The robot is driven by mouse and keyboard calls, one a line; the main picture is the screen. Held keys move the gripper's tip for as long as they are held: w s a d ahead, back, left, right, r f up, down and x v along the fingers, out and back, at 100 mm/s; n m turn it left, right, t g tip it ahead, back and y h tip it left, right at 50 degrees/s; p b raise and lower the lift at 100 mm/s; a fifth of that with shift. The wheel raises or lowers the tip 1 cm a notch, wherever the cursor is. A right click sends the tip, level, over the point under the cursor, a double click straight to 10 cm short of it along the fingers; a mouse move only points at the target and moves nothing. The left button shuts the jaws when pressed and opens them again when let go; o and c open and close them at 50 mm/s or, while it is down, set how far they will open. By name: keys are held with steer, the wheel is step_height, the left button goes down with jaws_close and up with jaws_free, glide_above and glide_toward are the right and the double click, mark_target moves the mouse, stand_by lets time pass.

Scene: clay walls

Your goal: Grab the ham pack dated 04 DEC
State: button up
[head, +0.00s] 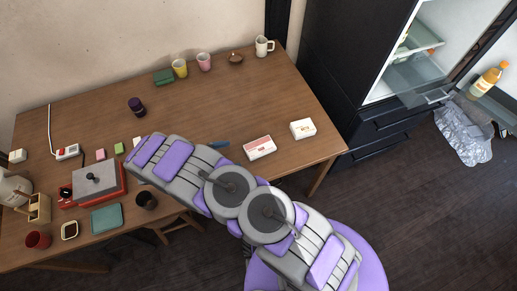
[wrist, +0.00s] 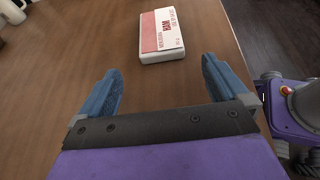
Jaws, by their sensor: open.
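A white pack with a salmon-pink label and red print (wrist: 162,35) lies flat on the wooden table in the wrist view, just beyond my fingertips. It appears to be the pack with the pink label (head: 260,148) near the table's front edge in the head view. A second white pack (head: 303,128) lies to its right and a little farther back. The dates are too small to read in either view. My gripper (wrist: 161,66) is open and empty, its blue fingers apart and pointing toward the pack. In the head view, its blue fingertips (head: 219,145) show left of the pink-labelled pack.
The wooden table (head: 235,105) is clear behind the packs. Cups (head: 204,62), a green box (head: 164,77) and a mug (head: 264,46) stand at the back. A red and grey press-like appliance (head: 93,182) stands at left. A dark fridge (head: 350,70) with its door open is at right.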

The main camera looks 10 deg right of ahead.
mark_target(249, 151)
steer(key=b+x, duration=0.2)
steer(key=x, duration=0.6)
steer(key=shift+d, duration=0.1)
steer(key=c, duration=1)
steer(key=shift+o, duration=0.2)
steer(key=shift+r, duration=0.2)
